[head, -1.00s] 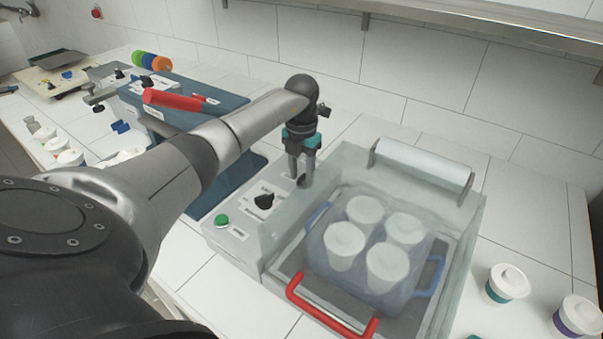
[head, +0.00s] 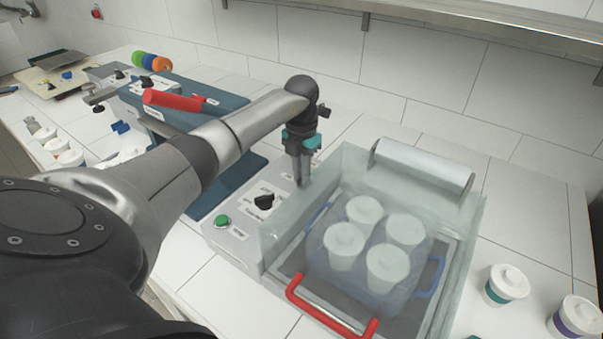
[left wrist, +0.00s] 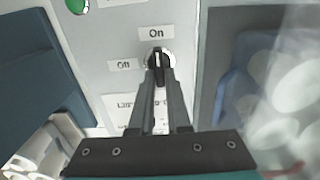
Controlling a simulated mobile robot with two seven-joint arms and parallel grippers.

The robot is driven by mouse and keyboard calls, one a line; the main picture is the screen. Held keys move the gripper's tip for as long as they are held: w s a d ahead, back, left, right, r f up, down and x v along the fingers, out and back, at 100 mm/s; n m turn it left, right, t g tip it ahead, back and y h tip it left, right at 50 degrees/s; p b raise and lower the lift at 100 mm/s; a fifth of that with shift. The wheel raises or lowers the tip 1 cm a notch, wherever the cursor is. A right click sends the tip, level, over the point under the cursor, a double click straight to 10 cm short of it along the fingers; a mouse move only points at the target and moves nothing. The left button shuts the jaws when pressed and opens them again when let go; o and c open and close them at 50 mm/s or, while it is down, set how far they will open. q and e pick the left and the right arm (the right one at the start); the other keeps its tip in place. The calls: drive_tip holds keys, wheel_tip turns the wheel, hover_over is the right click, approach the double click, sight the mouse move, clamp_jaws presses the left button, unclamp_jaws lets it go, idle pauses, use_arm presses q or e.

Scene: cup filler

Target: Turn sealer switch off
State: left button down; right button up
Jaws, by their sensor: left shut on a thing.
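The sealer switch (left wrist: 158,64) is a black knob on the light grey control panel (left wrist: 103,32). Its pale mark points up towards the "On" label (left wrist: 156,33). The "Off" label (left wrist: 123,65) is to its left. My left gripper (left wrist: 159,83) is shut on the knob, with its fingertips at either side of it. In the head view my left gripper (head: 302,182) points down at the back of the sealer's panel (head: 238,235), and the switch is hidden there. My right gripper is not in view.
The sealer's clear lid (head: 455,250) with a red handle (head: 328,312) covers several white cups, right of my gripper. Another black knob (head: 264,201) and a green button (head: 222,221) are nearer on the panel.

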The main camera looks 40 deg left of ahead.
use_arm(q)
drive_tip(key=shift+r+n, duration=0.1)
drive_tip(key=shift+n, duration=0.2)
drive_tip(key=n+p, duration=0.2)
drive_tip(key=n, duration=0.1)
drive_tip(key=shift+w+d+r+n, duration=0.1)
drive_tip(key=shift+d+n, duration=0.05)
drive_tip(key=shift+n, duration=0.15)
drive_tip(key=n+p, duration=0.1)
drive_tip(key=n, duration=0.1)
drive_tip(key=n+p, duration=0.2)
drive_tip(key=n, duration=0.1)
drive_tip(key=shift+w+d, duration=0.15)
drive_tip(key=shift+d, duration=0.05)
drive_tip(key=n, duration=0.2)
drive_tip(key=n+p, duration=0.2)
drive_tip(key=n, duration=0.1)
drive_tip(key=shift+w+d+n, duration=0.1)
drive_tip(key=shift+w+n, duration=0.2)
drive_tip(key=shift+w+n+p, duration=0.15)
drive_tip(key=shift+n+p, duration=0.65)
drive_tip(key=shift+n, duration=0.8)
drive_tip(key=c, duration=0.9)
unclamp_jaws()
